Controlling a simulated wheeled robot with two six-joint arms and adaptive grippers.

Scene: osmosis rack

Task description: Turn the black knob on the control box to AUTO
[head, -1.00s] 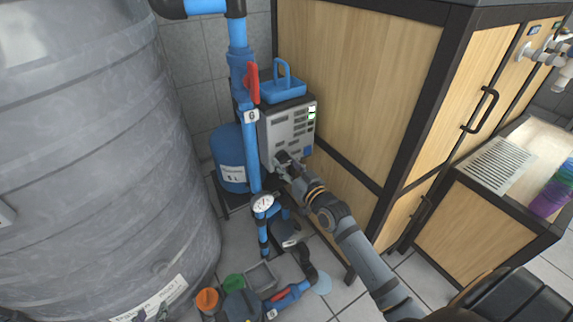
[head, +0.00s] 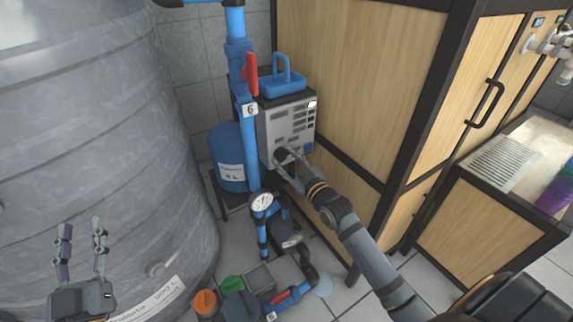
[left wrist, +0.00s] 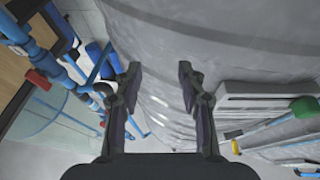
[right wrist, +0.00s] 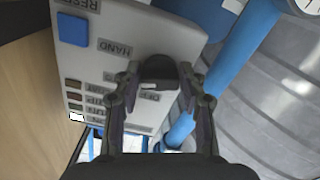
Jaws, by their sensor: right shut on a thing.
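The grey control box (head: 289,130) stands behind the blue pipe in the head view. Its black knob (right wrist: 158,68) is at the middle of the right wrist view, with a HAND label to its upper left and an OFF label just below. I cannot tell which label the knob points to, and an AUTO label is not readable. My right gripper (right wrist: 160,78) is shut on the knob, one finger on each side; it also shows in the head view (head: 291,155). My left gripper (head: 80,228) is open and empty before the grey tank; it also shows in the left wrist view (left wrist: 158,75).
A blue button (right wrist: 73,30) and a column of lamps, one lit white (right wrist: 76,117), are on the box. The blue pipe (head: 249,145) with a red lever (head: 251,73) runs close beside it. The large tank (head: 90,130) fills the left; a wooden cabinet (head: 350,80) stands right.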

